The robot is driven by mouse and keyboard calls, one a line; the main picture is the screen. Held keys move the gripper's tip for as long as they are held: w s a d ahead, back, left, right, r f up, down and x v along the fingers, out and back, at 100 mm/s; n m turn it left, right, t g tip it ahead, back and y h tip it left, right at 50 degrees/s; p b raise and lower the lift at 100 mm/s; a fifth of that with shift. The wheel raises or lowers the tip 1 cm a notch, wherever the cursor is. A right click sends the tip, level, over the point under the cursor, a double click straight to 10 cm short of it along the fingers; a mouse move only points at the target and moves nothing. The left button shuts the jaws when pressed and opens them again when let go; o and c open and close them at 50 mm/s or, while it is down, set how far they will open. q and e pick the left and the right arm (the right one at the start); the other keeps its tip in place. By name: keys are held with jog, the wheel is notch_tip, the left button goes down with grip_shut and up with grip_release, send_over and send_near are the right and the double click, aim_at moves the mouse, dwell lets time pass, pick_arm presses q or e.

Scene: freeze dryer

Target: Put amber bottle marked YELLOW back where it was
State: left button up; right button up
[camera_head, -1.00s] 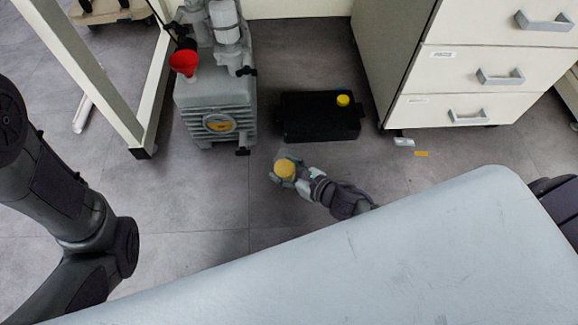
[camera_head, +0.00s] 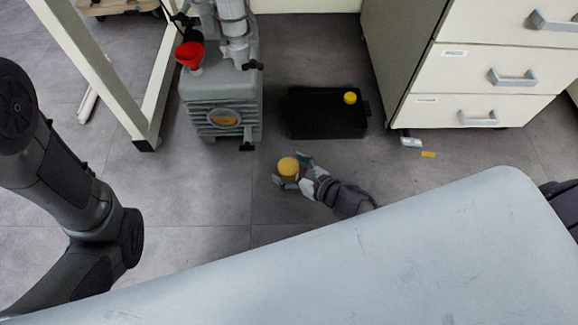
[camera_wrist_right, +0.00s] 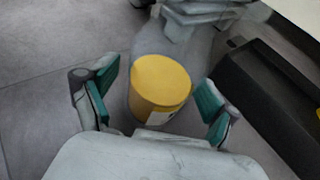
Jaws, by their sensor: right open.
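A bottle with a yellow top (camera_head: 288,168) stands on the floor in front of the black box in the head view. It shows as a yellow cylinder (camera_wrist_right: 160,84) with a pale label edge in the right wrist view; no marking is readable. My right gripper (camera_head: 292,172) is open, its fingers spread on either side of the yellow top. In the right wrist view the gripper's teal pads (camera_wrist_right: 153,101) stand apart from it, with gaps on both sides. My left arm shows at the left; its gripper is out of view.
A black box (camera_head: 318,122) with a yellow cap (camera_head: 350,97) lies behind the bottle. A grey pump (camera_head: 220,95) with a red funnel (camera_head: 190,54) stands at its left, a white drawer cabinet (camera_head: 470,75) at its right. Bare floor surrounds the bottle.

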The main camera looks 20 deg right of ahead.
jog(key=shift+s+d+r, duration=0.1)
jog(key=shift+s+r, duration=0.1)
jog(key=shift+r, duration=0.05)
jog(key=p+v, duration=0.5)
jog(key=v, duration=0.5)
jog(key=shift+s+d+r, duration=0.1)
jog(key=shift+s+r, duration=0.1)
jog(key=shift+s, duration=0.05)
jog(key=shift+s+d+p, duration=0.25)
jog(key=shift+s+p, duration=0.05)
jog(key=shift+s, duration=0.1)
